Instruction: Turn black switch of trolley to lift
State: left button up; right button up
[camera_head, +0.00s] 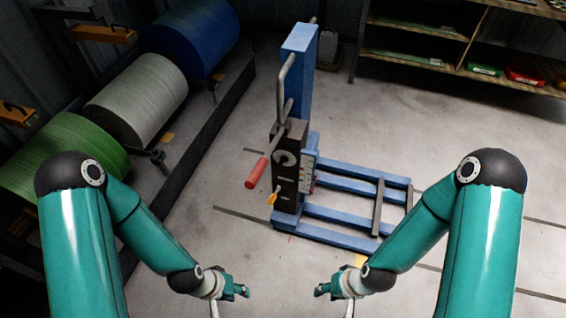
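The trolley (301,60) is blue, with an upright mast, a grey bent bar and a low base of forks (345,208), standing on the floor at centre. A dark control box (287,185) on its near side has a round pale dial mark (285,158) near the top. A red grip (257,173) and a small orange-tipped lever (273,197) stick out to the left. I cannot clearly make out the black switch or its setting. My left gripper (240,291) and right gripper (322,290) are in front of the trolley, apart from it; their fingers are too small to read.
Large blue (190,38), white (137,98) and green (65,157) rolls lie on a dark rack at left. A wooden shelf (415,62) with a red bin (524,76) stands at back right. The concrete floor around the trolley is mostly clear.

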aim_at(284, 159)
jog(key=u, duration=1.3)
jog(key=i, duration=0.15)
jog(key=z, duration=2.9)
jog(key=k, duration=1.4)
jog(key=u, duration=0.95)
jog(key=i, duration=1)
jog(key=u, duration=0.05)
